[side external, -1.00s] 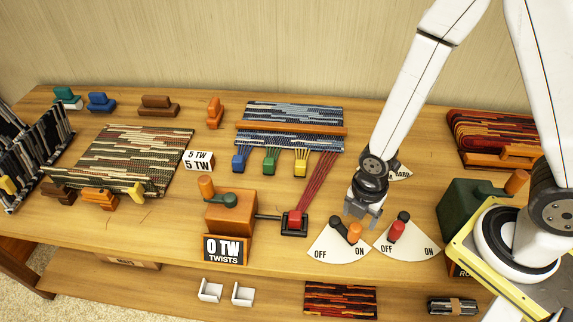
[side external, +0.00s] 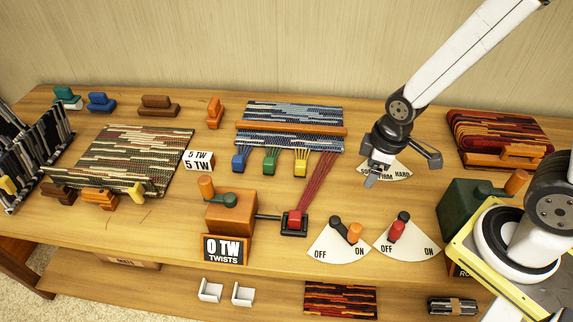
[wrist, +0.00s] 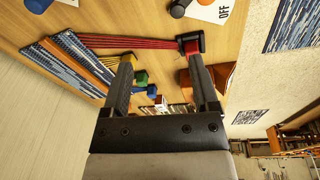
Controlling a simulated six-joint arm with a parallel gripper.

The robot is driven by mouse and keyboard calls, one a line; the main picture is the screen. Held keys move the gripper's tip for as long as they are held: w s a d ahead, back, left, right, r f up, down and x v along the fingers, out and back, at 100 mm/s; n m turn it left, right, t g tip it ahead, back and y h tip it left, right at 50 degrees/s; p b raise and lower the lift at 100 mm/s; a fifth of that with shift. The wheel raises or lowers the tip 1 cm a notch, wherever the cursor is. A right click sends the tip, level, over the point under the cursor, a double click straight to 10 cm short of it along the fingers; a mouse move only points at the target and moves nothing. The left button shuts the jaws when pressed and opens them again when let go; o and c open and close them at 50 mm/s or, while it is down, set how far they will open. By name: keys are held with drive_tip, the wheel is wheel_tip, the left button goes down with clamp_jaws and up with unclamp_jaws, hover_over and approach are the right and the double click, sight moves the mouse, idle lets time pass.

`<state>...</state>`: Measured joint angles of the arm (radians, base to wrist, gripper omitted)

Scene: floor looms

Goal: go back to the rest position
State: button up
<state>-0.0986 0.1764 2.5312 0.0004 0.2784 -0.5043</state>
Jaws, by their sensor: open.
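My gripper (side external: 371,180) is in the side external view, right of the middle, above the table near the dial marked HARD, which it partly covers. In the wrist view my gripper (wrist: 160,85) shows two dark fingers spread apart with nothing held between them. The arm reaches in from the upper right. The rest position itself is not marked in either view.
Below my gripper are two OFF/ON dials, one with an orange knob (side external: 354,231) and one with a red knob (side external: 397,231). An orange twist box (side external: 231,213) and a blue woven mat (side external: 290,111) stand left. A green box (side external: 465,208) stands right.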

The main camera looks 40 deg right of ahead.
drive_tip(key=shift+d+r+m+t, duration=0.15)
drive_tip(key=shift+d+r+m, duration=0.45)
drive_tip(key=shift+m, duration=0.55)
drive_tip(key=shift+d+r+m+t, duration=0.1)
drive_tip(key=shift+d+r+m, duration=0.25)
drive_tip(key=shift+r+m, duration=0.65)
drive_tip(key=shift+d+r+m+t, duration=0.15)
drive_tip(key=shift+d+r+m, duration=0.3)
drive_tip(key=shift+m, duration=0.9)
